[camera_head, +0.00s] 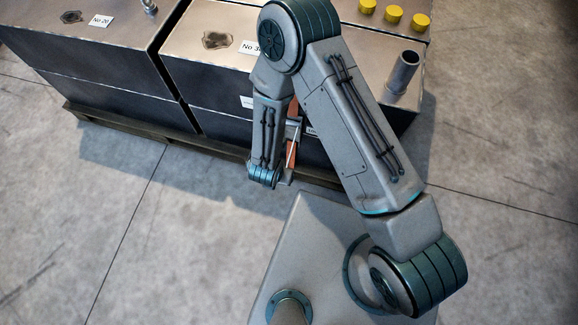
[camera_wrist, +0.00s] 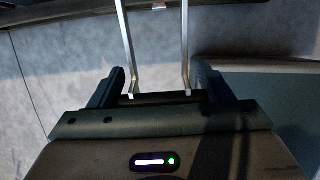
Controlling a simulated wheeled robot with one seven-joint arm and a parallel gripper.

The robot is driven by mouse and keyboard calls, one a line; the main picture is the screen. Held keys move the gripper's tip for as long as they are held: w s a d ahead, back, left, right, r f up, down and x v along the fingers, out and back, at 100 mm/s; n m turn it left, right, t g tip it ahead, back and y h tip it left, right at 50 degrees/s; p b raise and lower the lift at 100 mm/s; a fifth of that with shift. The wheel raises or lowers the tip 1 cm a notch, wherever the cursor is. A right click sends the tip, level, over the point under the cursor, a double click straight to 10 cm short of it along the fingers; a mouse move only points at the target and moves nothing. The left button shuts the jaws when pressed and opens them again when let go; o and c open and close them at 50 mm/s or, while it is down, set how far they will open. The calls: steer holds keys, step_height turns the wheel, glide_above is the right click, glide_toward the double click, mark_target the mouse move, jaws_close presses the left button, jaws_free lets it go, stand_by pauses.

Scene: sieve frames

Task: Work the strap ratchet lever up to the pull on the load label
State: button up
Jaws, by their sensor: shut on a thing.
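The strap ratchet lever (camera_wrist: 185,50) shows in the wrist view as two pale metal side rails joined by a dark cross grip (camera_wrist: 160,98). My gripper (camera_wrist: 160,90) is shut on that grip, with one finger at each end. In the head view an orange strap (camera_head: 293,137) runs down the front of the right-hand metal box, partly behind my arm. My forearm hides most of the ratchet and the gripper there. Small white labels (camera_head: 313,131) and (camera_head: 246,102) sit on the box front; their text and any pull figure are too small to read.
Dark metal boxes (camera_head: 110,90) stand on a wooden pallet (camera_head: 140,127). Plates with numbers, yellow caps (camera_head: 393,14) and an upright pipe (camera_head: 403,72) are on top. The pipe rises to the right of my arm. Concrete floor (camera_head: 90,220) is clear at left and right.

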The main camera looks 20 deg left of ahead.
steer(key=shift+s+r+g, duration=0.35)
steer(key=shift+r+g, duration=0.05)
steer(key=shift+r, duration=0.1)
steer(key=shift+v, duration=0.8)
steer(key=shift+w, duration=0.15)
steer(key=o, duration=1.4)
steer(key=shift+r, duration=0.1)
steer(key=shift+w, duration=0.1)
steer(key=p+v, duration=0.3)
steer(key=v, duration=1)
steer(key=shift+s+r+p, duration=0.25)
steer(key=shift+r+p, duration=0.1)
steer(key=shift+p, duration=0.05)
